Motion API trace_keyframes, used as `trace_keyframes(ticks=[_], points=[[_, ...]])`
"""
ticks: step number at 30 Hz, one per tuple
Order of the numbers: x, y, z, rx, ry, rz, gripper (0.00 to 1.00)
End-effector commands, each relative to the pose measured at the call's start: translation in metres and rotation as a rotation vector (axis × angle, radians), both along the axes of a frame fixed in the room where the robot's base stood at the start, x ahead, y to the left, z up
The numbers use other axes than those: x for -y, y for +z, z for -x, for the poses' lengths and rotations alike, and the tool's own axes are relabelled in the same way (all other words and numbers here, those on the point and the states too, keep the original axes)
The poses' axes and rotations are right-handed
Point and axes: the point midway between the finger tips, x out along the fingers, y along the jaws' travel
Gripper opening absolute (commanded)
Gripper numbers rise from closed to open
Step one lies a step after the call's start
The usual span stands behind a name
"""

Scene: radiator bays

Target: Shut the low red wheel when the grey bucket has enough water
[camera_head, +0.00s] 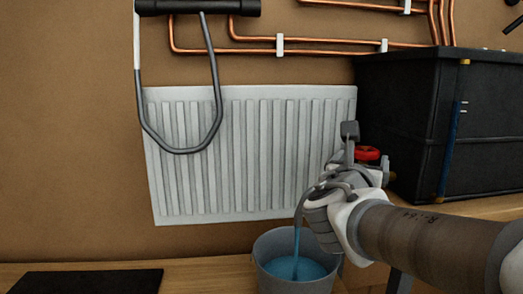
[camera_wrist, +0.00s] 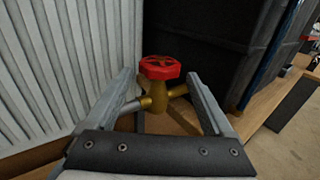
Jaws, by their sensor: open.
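The red wheel (camera_wrist: 160,67) sits on top of a brass valve (camera_wrist: 157,98) low beside the radiator. It also shows in the head view (camera_head: 367,153), just behind my wrist. My gripper (camera_wrist: 163,82) is open, with one finger on each side of the valve. The wheel lies between and slightly beyond the fingertips; I see no clear contact. The grey bucket (camera_head: 272,246) stands below, partly hidden at right by my arm. A thin blue stream (camera_head: 296,243) falls into it. The blue water (camera_head: 296,268) inside lies clearly below the rim.
A white radiator (camera_head: 250,150) hangs on the brown wall. A large black tank (camera_head: 420,120) with a blue strip (camera_head: 451,140) stands close at right. Copper pipes (camera_head: 300,42) run above. A black mat (camera_head: 85,281) lies at the lower left.

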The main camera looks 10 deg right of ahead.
Motion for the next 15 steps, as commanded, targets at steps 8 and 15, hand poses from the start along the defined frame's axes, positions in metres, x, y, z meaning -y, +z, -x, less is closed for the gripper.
trace_keyframes(ticks=[8,15], points=[[0.030,-0.002,-0.046,-0.001,-0.002,-0.001,0.87],[0.043,0.000,-0.067,0.000,-0.001,0.000,0.87]])
